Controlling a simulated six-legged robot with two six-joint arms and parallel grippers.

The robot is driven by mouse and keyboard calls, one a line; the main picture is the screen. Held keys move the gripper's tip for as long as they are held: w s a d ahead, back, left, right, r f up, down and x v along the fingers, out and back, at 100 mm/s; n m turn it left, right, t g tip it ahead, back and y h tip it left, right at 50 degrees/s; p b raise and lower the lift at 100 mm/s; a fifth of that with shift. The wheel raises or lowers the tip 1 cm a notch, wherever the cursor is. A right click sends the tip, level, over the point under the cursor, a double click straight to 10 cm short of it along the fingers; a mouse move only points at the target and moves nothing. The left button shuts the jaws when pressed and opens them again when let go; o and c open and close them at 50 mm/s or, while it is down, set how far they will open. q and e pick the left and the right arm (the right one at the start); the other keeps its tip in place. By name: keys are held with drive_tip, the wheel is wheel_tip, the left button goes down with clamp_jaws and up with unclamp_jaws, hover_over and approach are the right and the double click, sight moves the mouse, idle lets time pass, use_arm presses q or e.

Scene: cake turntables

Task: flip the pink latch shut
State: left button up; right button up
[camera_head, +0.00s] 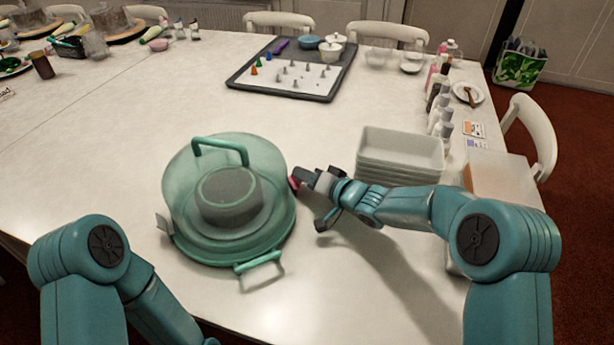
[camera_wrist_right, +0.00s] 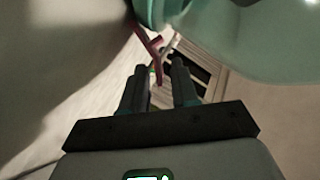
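The teal cake carrier (camera_head: 272,230) stands on the table left of my right gripper, its see-through lid over a round grey shape. The pink latch (camera_head: 294,184) is at its right side, by my right gripper's tips (camera_head: 304,178). In the right wrist view the pink latch (camera_wrist_right: 148,38) runs down from the teal rim, its lower end between or just beyond the two dark fingertips (camera_wrist_right: 161,66). The fingers stand apart with a gap, and I cannot tell whether either touches the latch. My left arm shows at the lower left, but its gripper is out of view.
A stack of white trays (camera_head: 400,165) stands close behind my right forearm. Bottles (camera_head: 440,115) line the right side. A dark tray with a white mat and piping tips (camera_head: 333,88) lies farther back. The table left of the carrier is clear.

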clamp_jaws()
drive_tip(key=shift+s+a+r+n, duration=0.1)
drive_tip(key=shift+a+n, duration=0.15)
drive_tip(key=shift+n, duration=0.15)
drive_tip(key=n+h+b, duration=0.1)
drive_tip(key=b, duration=0.1)
drive_tip(key=a+n+b, duration=0.1)
drive_tip(key=b, duration=0.1)
drive_tip(key=shift+s+a+h, duration=0.15)
drive_tip(key=shift+s+h, duration=0.15)
drive_tip(key=shift+h, duration=0.1)
drive_tip(key=shift+s+a+r+n+t+b, duration=0.1)
drive_tip(key=shift+r+n+t+b, duration=0.2)
drive_tip(key=shift+b, duration=0.4)
drive_tip(key=shift+r, duration=0.1)
drive_tip(key=shift+o, duration=0.9)
unclamp_jaws()
